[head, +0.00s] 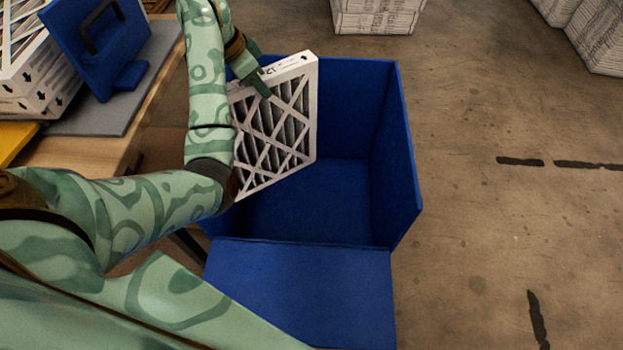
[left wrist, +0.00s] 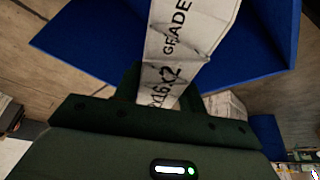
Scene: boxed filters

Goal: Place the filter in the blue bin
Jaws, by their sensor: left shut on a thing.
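A white-framed pleated filter (head: 275,125) with a diamond lattice hangs tilted on edge over the left part of the blue bin (head: 395,165). My left gripper (head: 262,84) is shut on the filter's top edge. In the left wrist view my left gripper (left wrist: 155,90) grips the filter's printed white edge (left wrist: 190,35), with the blue bin (left wrist: 255,60) beyond it. The bin is open and its visible floor is empty. The filter hides the bin's left side, so I cannot tell whether it touches the bin. My right gripper is not in view.
A wooden table (head: 95,150) at the left holds a blue stand (head: 105,45) on a grey mat (head: 125,105), beside stacked filters (head: 35,75). Wrapped stacks (head: 375,14) stand at the back. The floor right of the bin is clear.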

